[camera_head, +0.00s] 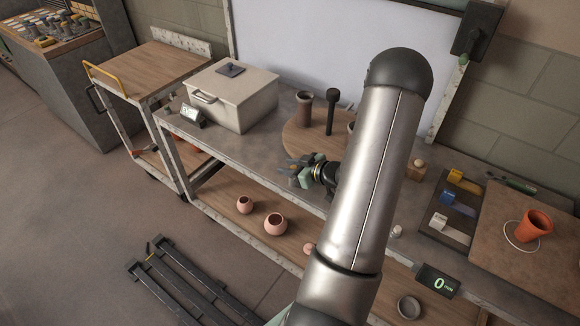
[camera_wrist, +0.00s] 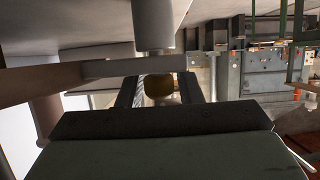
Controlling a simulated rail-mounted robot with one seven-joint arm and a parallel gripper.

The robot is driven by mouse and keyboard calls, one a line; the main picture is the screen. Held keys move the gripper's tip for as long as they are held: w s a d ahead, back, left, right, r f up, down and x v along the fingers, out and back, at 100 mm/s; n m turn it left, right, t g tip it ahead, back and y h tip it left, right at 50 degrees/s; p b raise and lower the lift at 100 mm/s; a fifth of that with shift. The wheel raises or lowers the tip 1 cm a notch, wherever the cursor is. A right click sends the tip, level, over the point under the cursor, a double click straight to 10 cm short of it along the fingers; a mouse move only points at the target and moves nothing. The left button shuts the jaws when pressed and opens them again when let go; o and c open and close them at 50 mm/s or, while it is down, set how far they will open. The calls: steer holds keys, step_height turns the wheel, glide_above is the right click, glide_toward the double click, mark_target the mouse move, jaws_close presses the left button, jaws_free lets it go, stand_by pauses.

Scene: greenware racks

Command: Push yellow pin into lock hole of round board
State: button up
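The round board (camera_head: 302,137) is a wooden disc on the bench, partly hidden behind my arm. In the wrist view, which looks upside down, its edge is the brown band (camera_wrist: 40,85) at left. A grey post (camera_wrist: 153,25) with a flat collar (camera_wrist: 130,69) stands close ahead. A dark yellowish knob, seemingly the yellow pin (camera_wrist: 159,88), shows between my fingertips. My gripper (camera_head: 292,170) is low at the board's front edge; its fingers (camera_wrist: 160,90) lie on both sides of the knob. Whether they touch it is too dark to tell. The lock hole is not visible.
A brown cup (camera_head: 304,108) and a black upright tool (camera_head: 332,110) stand on the board. A pale lidded box (camera_head: 233,95) is to the left. A dark tray (camera_head: 433,228) with coloured blocks and an orange pot (camera_head: 533,226) are to the right. Pots sit below.

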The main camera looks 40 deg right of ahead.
steer(key=shift+o, duration=0.7)
steer(key=shift+s, duration=0.1)
steer(key=shift+s+d+r, duration=0.1)
steer(key=shift+s+d, duration=0.1)
steer(key=shift+s, duration=0.1)
steer(key=b+v, duration=0.1)
steer(key=v, duration=1.5)
steer(key=shift+s+r, duration=0.15)
steer(key=shift+s, duration=0.1)
steer(key=shift+a, duration=0.1)
